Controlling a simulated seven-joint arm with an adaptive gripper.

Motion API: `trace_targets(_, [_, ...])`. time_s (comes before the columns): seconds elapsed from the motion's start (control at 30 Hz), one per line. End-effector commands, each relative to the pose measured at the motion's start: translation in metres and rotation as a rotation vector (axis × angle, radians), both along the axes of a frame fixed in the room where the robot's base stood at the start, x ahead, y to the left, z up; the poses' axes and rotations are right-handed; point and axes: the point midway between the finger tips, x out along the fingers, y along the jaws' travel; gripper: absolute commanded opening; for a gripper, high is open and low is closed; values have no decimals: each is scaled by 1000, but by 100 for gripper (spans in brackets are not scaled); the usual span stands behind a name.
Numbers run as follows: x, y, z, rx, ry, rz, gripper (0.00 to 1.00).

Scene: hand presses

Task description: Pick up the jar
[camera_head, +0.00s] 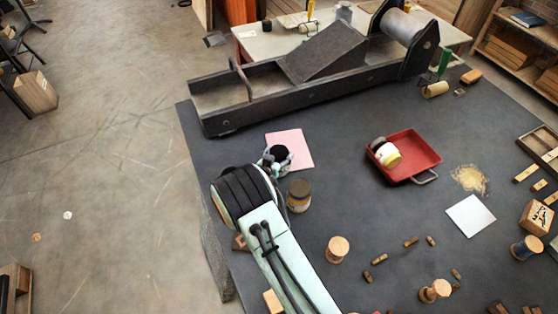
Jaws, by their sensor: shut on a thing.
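My gripper (273,164) is at the end of my pale arm, over the near-left edge of a pink sheet. It is shut on a small dark-topped thing (281,153), which looks like a jar. My gripper and arm hide much of it, and I cannot tell whether it touches the table. A jar with a brown lid and pale label (298,196) stands upright just right of my arm, apart from the gripper. Another yellow-and-white jar (389,156) lies tilted in the red tray (425,152).
The pink sheet (300,140) lies on the dark table (340,213). A long press with a roller (300,80) spans the back. Wooden spools (338,248), small wooden blocks and a white sheet (470,215) lie to the right. The table is clear between brown-lidded jar and tray.

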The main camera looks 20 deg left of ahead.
Motion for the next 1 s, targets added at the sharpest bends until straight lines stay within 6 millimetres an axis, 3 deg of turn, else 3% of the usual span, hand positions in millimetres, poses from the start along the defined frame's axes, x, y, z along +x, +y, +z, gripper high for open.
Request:
trace_targets(0.27, [0,0,3,1,0,0,14])
trace_targets(0.5, [0,0,36,5,-3,-2,14])
trace_targets(0.77, [-46,-28,96,3,-2,2,14])
trace_targets(1.0, [-94,-57,117,0,0,2,14])
